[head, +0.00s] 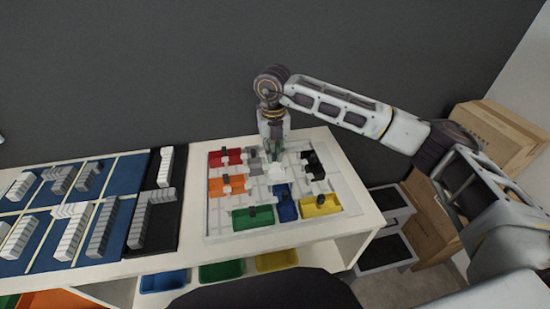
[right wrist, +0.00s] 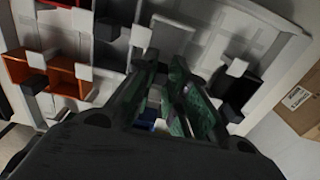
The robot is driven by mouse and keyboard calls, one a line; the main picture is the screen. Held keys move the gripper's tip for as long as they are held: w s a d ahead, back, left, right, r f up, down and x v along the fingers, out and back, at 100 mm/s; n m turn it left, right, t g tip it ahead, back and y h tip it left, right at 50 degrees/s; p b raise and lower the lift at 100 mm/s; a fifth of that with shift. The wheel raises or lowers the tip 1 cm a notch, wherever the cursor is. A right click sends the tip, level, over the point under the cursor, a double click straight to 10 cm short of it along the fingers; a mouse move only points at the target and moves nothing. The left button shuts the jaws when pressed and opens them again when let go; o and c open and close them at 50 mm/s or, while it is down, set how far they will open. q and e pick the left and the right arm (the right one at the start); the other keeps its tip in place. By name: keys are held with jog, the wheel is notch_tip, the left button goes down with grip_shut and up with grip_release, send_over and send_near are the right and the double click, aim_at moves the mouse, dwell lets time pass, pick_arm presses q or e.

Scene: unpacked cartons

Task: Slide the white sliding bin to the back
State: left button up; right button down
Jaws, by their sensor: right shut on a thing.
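The white sliding bin (head: 276,174) is near the middle of the white grid board (head: 222,220), under my right gripper, and is partly hidden by it. My right gripper (head: 275,155) points down at the board and is shut on the white bin. In the right wrist view the greenish fingers of the right gripper (right wrist: 168,98) reach down to the board, with a narrow pale part between them. They hide most of the bin there. My left gripper does not show.
Around it on the board are red (head: 225,157), orange (head: 224,186), green (head: 254,217), blue (head: 285,206), yellow (head: 320,206) and black (head: 313,163) bins. Blue mats (head: 130,167) with grey block rows lie at left. Cartons (head: 490,150) stand at right.

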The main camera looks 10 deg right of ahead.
jog(key=shift+w, duration=1.2)
jog(key=shift+w+b, duration=0.3)
jog(key=shift+w, duration=0.15)
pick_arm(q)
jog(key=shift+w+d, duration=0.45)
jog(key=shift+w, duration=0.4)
pick_arm(e)
jog(key=shift+r, duration=0.15)
jog(key=c, duration=1.7)
grip_release()
jog(key=shift+w, duration=0.1)
jog(key=shift+c, duration=0.2)
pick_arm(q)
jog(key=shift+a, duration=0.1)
pick_arm(e)
jog(key=o, duration=0.3)
notch_tip(320, 180, up, 12)
